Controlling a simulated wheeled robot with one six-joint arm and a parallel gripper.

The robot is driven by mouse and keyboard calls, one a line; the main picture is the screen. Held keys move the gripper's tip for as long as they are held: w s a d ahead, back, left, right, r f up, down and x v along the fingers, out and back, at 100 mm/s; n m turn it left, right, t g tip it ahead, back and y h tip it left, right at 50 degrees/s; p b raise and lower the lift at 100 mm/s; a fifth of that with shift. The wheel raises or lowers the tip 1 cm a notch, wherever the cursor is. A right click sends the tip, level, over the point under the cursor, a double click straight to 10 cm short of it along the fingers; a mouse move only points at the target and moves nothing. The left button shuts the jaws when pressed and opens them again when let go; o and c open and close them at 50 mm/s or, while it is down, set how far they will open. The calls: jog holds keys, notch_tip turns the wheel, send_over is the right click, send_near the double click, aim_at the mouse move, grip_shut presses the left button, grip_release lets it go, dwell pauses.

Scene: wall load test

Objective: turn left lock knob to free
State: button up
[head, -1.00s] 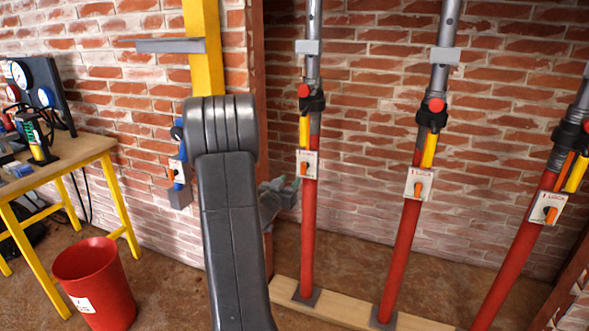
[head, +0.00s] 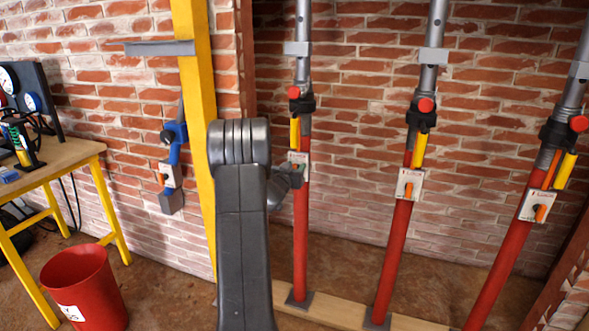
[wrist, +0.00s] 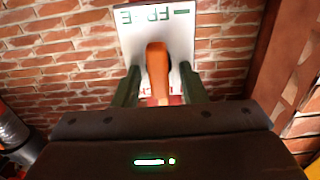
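The left red prop (head: 300,240) carries a white lock plate (head: 304,157), partly hidden behind my gripper (head: 295,172) in the head view. In the wrist view the plate (wrist: 182,40) shows the word FREE upside down along its upper edge. The orange lock knob (wrist: 158,70) stands lengthwise up and down the picture. My gripper (wrist: 160,88) is open, with one dark green finger on each side of the knob. A gap shows between each finger and the knob, and I cannot tell whether the fingers reach its depth.
Two more red props with lock plates (head: 410,184) (head: 537,206) stand to the right. A yellow post (head: 200,130) with a blue clamp (head: 175,140) is on the left. A red bucket (head: 85,290) and a yellow-legged workbench (head: 60,165) are at far left.

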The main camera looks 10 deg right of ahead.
grip_shut()
jog(key=shift+f+m, duration=0.1)
jog(key=shift+m, duration=0.2)
jog(key=m+b, duration=0.3)
jog(key=shift+s+d+f+m, duration=0.15)
jog(key=shift+d+m, duration=0.05)
jog(key=shift+m, duration=0.1)
jog(key=m+b, duration=0.3)
jog(key=m, duration=0.1)
jog(key=m+b, duration=0.3)
jog(key=m, duration=0.2)
jog(key=f+m+b, duration=0.1)
jog(key=m+b, duration=0.2)
jog(key=m, duration=0.1)
jog(key=shift+s+d+m+b, duration=0.25)
jog(key=shift+d+m+b, duration=0.05)
jog(key=shift+d+b, duration=0.05)
